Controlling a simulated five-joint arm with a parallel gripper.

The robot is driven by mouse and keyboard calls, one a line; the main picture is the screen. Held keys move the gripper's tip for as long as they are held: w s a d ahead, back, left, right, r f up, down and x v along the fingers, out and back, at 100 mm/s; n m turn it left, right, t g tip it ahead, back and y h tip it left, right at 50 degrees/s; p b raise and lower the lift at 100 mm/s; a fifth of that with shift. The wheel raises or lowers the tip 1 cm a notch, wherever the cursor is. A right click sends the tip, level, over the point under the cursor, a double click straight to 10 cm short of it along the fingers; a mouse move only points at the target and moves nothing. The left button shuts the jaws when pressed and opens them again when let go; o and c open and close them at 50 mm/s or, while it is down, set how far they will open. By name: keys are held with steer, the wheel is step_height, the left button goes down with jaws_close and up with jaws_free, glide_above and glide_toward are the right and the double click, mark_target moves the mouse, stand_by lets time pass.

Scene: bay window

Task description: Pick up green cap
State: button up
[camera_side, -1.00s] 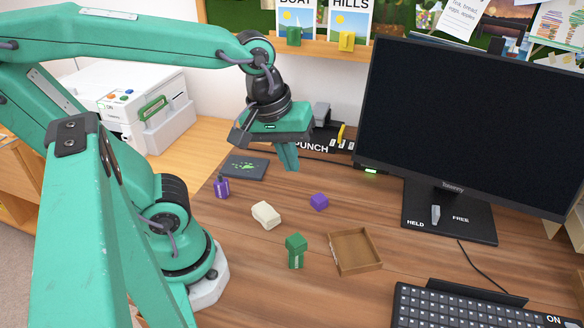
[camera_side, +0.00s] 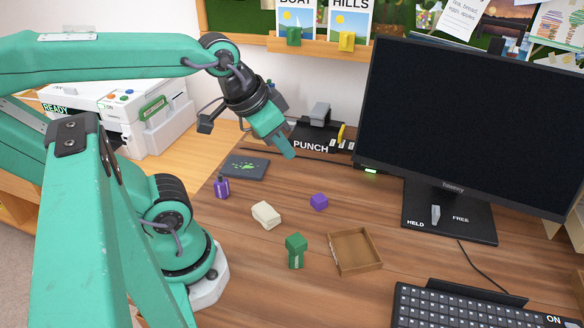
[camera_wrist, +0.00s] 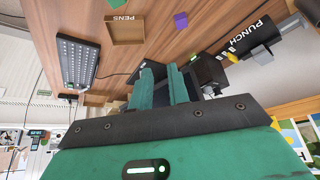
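In the side view a small green bottle-like item stands on the wooden desk with a boxy green cap (camera_side: 295,241) on top and a pale label strip on its lower part. It is just left of the brown tray. I cannot make it out clearly in the wrist view. My gripper (camera_side: 287,152) is high above the back of the desk, well behind and above the cap. In the wrist view its two green fingers (camera_wrist: 163,88) are apart, with nothing between them.
A wooden tray (camera_side: 335,264) marked PENS in the wrist view, a purple block (camera_side: 319,202), a cream block (camera_side: 266,214) and a purple bottle (camera_side: 222,187) stand nearby. The monitor (camera_side: 470,125) and keyboard (camera_side: 480,308) are right. Desk in front of the cap is clear.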

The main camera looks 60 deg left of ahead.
steer(key=o, duration=0.8)
steer(key=shift+c, duration=0.2)
steer(key=n+g, duration=0.2)
steer(key=g, duration=0.3)
glide_above(302, 237)
steer(key=f, duration=0.9)
steer(key=shift+w+a+f, duration=0.1)
steer(key=shift+a+f, duration=0.15)
steer(key=shift+f, duration=0.05)
steer(key=shift+d+f+g, duration=0.3)
steer(key=shift+f, duration=0.2)
steer(key=shift+f, duration=0.1)
steer(key=shift+f, duration=1.2)
steer(key=shift+a+f, duration=0.1)
steer(key=shift+f, duration=2.5)
